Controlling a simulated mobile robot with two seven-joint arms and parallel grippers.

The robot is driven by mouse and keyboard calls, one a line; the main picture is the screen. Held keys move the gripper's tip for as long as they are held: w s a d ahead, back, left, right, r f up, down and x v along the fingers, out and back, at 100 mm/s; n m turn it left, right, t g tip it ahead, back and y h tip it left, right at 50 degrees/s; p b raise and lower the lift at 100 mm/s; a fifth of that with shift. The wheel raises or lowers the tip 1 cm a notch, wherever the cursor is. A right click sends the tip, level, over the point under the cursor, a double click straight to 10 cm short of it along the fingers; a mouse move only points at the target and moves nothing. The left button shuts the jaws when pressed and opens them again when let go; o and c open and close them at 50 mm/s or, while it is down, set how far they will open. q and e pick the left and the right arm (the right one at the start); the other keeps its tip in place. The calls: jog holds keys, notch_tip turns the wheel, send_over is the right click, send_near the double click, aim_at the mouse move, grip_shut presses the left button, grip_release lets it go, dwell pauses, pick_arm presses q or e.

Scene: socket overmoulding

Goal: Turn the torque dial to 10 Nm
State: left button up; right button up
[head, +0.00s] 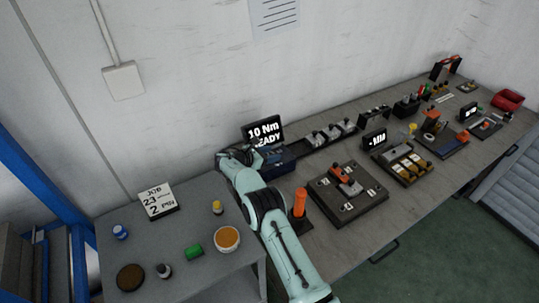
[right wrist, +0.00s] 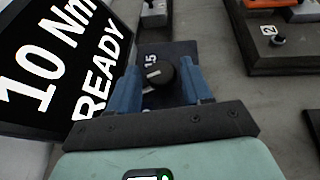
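The torque dial (right wrist: 160,74) is a round black knob with a white mark pointing left, on a dark box (head: 275,163). The number 15 shows just above it in the right wrist view. The display behind the box (head: 264,132) reads "10 Nm READY", and it also fills the left of the right wrist view (right wrist: 55,65). My right gripper (right wrist: 160,76) has its blue fingers on either side of the dial, very close to it. Whether they touch or grip it is unclear. In the head view my right arm hides the dial. My left gripper is out of view.
A dark fixture plate (head: 348,209) and an orange-handled tool (head: 299,203) stand right of my arm. A side table at left holds a job sign (head: 158,201), a tub (head: 227,239) and small bottles. A rail with grey parts (head: 331,133) runs along the back.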

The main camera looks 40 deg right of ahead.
jog(key=shift+o, duration=0.2)
jog(key=shift+a, duration=0.1)
jog(key=shift+a+r, duration=0.1)
jog(key=shift+a, duration=0.15)
jog(key=v, duration=1.2)
jog(key=shift+a+r, duration=0.2)
jog(key=shift+a, duration=0.1)
jog(key=shift+s+f, duration=0.1)
